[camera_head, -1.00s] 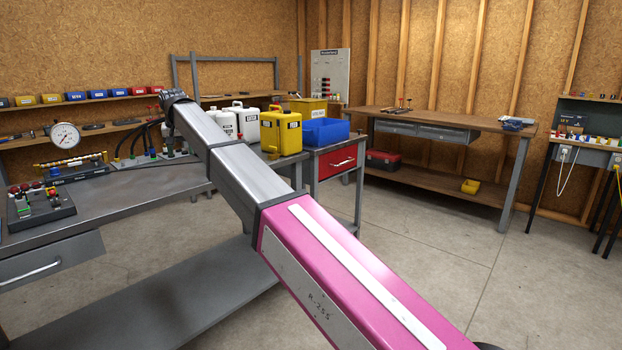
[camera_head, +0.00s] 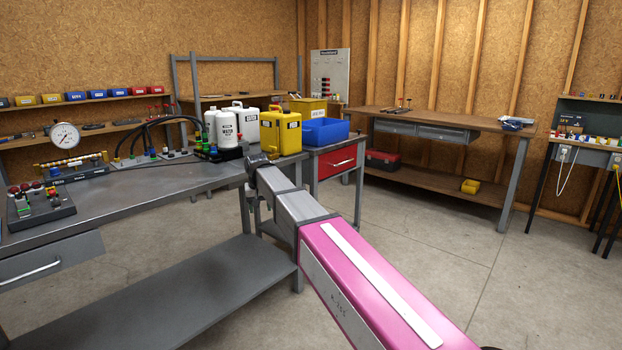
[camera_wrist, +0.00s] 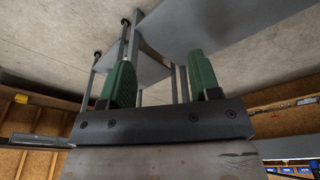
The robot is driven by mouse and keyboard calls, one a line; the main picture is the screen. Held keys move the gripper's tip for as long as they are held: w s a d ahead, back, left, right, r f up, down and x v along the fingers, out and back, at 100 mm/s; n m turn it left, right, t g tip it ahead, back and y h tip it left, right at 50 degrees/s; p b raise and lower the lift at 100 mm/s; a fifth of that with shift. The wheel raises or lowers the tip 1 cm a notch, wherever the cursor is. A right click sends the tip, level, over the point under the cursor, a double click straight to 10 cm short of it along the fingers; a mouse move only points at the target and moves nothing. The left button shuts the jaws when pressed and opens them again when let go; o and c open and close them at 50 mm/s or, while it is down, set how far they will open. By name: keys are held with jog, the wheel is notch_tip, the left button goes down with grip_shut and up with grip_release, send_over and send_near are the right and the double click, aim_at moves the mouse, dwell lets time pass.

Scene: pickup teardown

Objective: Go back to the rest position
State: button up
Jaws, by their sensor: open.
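My arm stretches from the lower right of the head view toward the middle, and its far end (camera_head: 260,160) is beside the right end of the grey workbench (camera_head: 150,190). My gripper's fingers cannot be made out there. In the wrist view my gripper (camera_wrist: 161,80) shows two green fingers spread well apart, with nothing between them. That view looks upside down, with the concrete floor at the top and grey metal legs and a shelf beyond the fingers.
White jugs (camera_head: 224,128), a yellow canister (camera_head: 281,132) and a blue bin (camera_head: 325,131) stand near the arm's end. A gauge (camera_head: 65,136) and hose fittings are on the workbench. A red drawer (camera_head: 337,162) is close by. The floor (camera_head: 440,270) to the right is clear.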

jog(key=s+d+f+m, duration=0.1)
jog(key=s+d+f, duration=0.3)
jog(key=d+f, duration=0.45)
jog(key=s+d+f, duration=0.3)
jog(key=d+f, duration=0.2)
jog(key=d, duration=0.6)
jog(key=s+d+f+m+g, duration=0.1)
jog(key=s+d+f, duration=0.5)
jog(key=s+d, duration=0.2)
jog(key=s+d+f+m+g, duration=0.1)
jog(key=s+d+f, duration=0.4)
jog(key=s+d, duration=0.3)
jog(key=shift+s+d+f, duration=0.3)
jog(key=shift+d+f, duration=0.05)
jog(key=shift+d, duration=0.85)
